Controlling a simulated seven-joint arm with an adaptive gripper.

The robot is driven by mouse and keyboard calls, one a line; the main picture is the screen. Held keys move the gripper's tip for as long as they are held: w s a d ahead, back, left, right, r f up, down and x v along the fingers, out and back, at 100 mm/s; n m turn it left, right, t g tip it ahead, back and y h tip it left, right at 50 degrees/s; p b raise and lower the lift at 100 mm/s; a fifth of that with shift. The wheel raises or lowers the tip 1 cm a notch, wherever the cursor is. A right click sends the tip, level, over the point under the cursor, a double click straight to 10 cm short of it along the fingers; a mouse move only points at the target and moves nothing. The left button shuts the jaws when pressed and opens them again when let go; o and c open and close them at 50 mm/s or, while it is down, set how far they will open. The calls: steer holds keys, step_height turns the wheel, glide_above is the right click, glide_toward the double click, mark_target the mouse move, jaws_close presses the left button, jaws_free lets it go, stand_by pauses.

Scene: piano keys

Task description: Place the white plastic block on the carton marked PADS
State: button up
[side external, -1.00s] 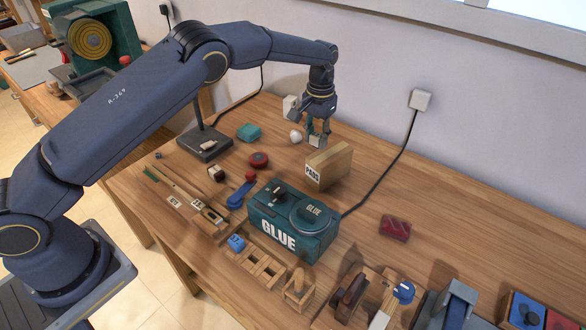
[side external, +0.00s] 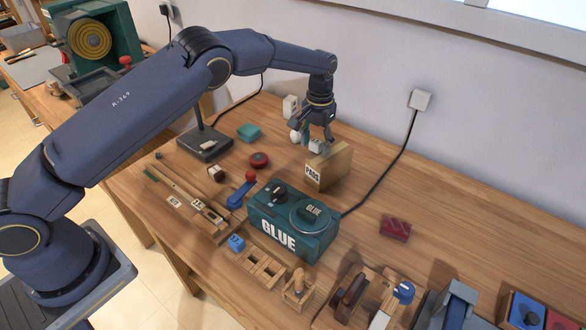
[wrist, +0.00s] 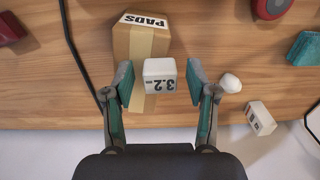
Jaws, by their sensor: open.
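The white plastic block, marked 3.2, sits between my spread fingers in the wrist view (wrist: 160,75), with a gap on each side. In the side view the block (side external: 315,147) is at the back left of the top of the carton marked PADS (side external: 330,168). It appears to rest there, but its underside is hidden. In the wrist view it overlaps the right edge of the carton (wrist: 130,45). My gripper (side external: 316,140) is open around the block, pointing down; it also shows in the wrist view (wrist: 160,84).
A green GLUE box (side external: 285,228) stands in front of the carton. A small white rounded object (wrist: 230,83) lies just right of my right finger in the wrist view. A teal block (side external: 249,132) and a red round item (side external: 258,160) lie left.

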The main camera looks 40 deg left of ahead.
step_height(320, 180, up, 14)
steer(key=f, duration=0.1)
step_height(320, 180, up, 7)
steer(key=t, duration=0.1)
glide_above(314, 141)
steer(key=s+a, duration=0.3)
steer(key=s+a+r+t+h, duration=0.15)
steer(key=s+a+r, duration=0.25)
steer(key=s+r, duration=0.55)
steer(key=s+a+f+t, duration=0.1)
steer(key=s+f, duration=0.2)
steer(key=s, duration=0.9)
steer(key=s+a+f+t+y, duration=0.1)
steer(key=s+f+t, duration=0.1)
steer(key=s, duration=1)
steer(key=shift+f, duration=0.6)
steer(key=shift+o, duration=0.5)
